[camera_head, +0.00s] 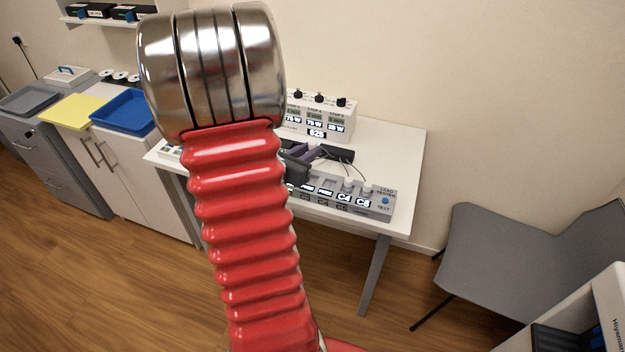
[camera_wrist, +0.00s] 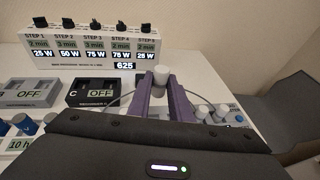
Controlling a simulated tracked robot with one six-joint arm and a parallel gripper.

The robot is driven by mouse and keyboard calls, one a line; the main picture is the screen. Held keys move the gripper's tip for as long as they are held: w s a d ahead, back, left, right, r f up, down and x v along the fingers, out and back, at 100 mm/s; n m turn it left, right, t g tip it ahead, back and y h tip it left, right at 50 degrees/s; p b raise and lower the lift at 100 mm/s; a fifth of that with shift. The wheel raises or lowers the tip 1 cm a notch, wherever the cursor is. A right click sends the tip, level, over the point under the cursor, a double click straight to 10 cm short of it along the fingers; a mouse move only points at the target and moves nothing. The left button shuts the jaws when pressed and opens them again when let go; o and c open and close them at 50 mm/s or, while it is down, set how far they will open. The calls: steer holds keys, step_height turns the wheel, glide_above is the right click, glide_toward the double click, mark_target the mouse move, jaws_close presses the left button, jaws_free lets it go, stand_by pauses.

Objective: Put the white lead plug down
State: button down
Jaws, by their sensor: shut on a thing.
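The white lead plug (camera_wrist: 160,76) is upright between the tips of the purple fingers of my gripper (camera_wrist: 161,92), seen in the wrist view. The fingers are shut on it, and a thin dark cable loops out to the sides behind it. In the head view my gripper (camera_head: 303,155) is over the white table, partly hidden by my red arm. The grey lead tester (camera_head: 378,205) lies along the table's front edge, with white plugs (camera_head: 367,189) standing at C4 and C5. It also shows right of my gripper in the wrist view (camera_wrist: 236,121).
A white step box (camera_wrist: 85,55) with black knobs stands at the back of the table (camera_head: 405,150). A grey chair (camera_head: 510,252) stands to the right.

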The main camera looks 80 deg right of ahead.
glide_above(309, 183)
steer(key=shift+f, duration=2.95)
steer(key=shift+f, duration=2.05)
steer(key=shift+f, duration=0.1)
steer(key=c, duration=1.6)
jaws_free()
steer(key=shift+w, duration=0.1)
steer(key=shift+v, duration=3.75)
